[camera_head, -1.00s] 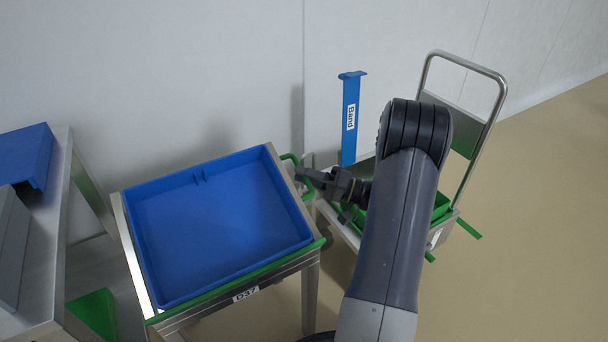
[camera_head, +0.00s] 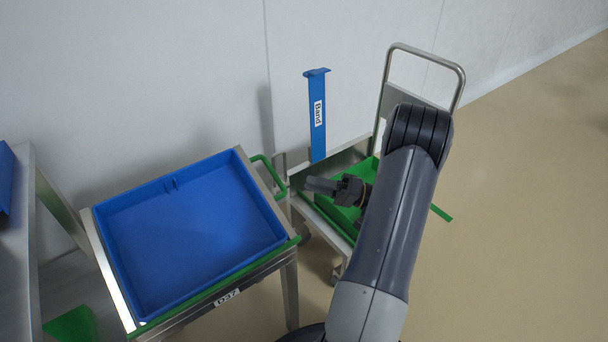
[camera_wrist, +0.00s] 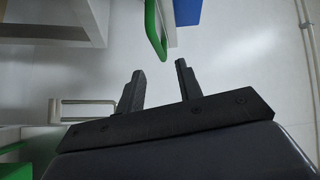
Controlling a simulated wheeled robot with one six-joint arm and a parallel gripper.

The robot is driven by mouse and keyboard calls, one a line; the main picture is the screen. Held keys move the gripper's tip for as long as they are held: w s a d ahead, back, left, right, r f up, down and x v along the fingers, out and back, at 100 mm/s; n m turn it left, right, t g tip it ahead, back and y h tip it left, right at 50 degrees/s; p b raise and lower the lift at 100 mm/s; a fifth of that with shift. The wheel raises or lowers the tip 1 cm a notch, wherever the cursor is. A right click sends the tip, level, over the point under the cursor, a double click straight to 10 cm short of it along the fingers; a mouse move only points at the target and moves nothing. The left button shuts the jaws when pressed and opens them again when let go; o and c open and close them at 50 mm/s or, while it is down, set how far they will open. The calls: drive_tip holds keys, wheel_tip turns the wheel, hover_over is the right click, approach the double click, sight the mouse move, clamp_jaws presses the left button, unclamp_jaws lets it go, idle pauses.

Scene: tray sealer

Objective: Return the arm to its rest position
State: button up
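My gripper (camera_head: 322,187) is in the middle of the head view, at the end of my bent arm. It hangs just right of the blue tray's cart and in front of the trolley. In the wrist view my gripper (camera_wrist: 160,74) shows two dark fingers standing apart with nothing between them, so it is open and empty. Beyond the fingers in the wrist view is a green handle (camera_wrist: 154,30). I cannot tell from these views how close it is. My forearm hides part of the trolley.
An empty blue tray (camera_head: 109,222) rests on a cart labelled D37 (camera_head: 228,297). A trolley with a tall metal handle (camera_head: 459,80) and a green tray (camera_head: 330,207) stands behind my arm. A blue post marked Band (camera_head: 318,140) stands at the wall. The floor at right is clear.

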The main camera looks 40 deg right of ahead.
sight(274, 174)
drive_tip(key=b+x, duration=0.1)
drive_tip(key=x, duration=1)
drive_tip(key=shift+b, duration=0.35)
drive_tip(key=shift+w+f+m+h+p, duration=0.15)
drive_tip(key=shift+f+m+h+p, duration=0.15)
drive_tip(key=shift+f+p, duration=0.15)
drive_tip(key=shift+r, duration=0.1)
